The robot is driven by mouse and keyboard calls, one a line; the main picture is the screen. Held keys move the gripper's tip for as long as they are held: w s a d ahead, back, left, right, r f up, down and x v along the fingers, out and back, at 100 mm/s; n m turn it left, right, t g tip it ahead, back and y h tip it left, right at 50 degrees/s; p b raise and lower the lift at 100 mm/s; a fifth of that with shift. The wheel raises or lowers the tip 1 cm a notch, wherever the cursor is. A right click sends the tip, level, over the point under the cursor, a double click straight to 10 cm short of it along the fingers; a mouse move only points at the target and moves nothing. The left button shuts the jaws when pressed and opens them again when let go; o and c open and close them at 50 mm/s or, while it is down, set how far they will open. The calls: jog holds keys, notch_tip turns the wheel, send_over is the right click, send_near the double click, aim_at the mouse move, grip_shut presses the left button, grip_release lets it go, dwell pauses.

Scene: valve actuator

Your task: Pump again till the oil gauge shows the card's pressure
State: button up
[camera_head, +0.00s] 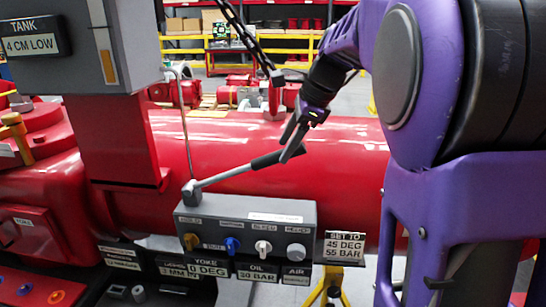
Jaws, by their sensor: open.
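The pump lever (228,174) rises from the left top of a grey control box (247,219) and slants up to the right to its black grip (279,158). My gripper (292,150) is open at the end of the black grip, its fingers near or around it; I cannot tell if they touch. The card (344,248) at the right reads "SET TO 45 DEG 55 BAR". The oil gauge (258,273) under the box reads 20 BAR. The yoke display (208,269) reads 0 DEG.
The box front has a brown knob (191,241), a blue knob (232,245), a white knob (263,247) and a grey round knob (296,251). A red cylinder (340,150) lies behind. A tank sign (31,37) at upper left reads 4 CM LOW. A chain (250,40) hangs near my arm.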

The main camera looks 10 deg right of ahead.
jog(key=shift+x, duration=1.85)
grip_shut()
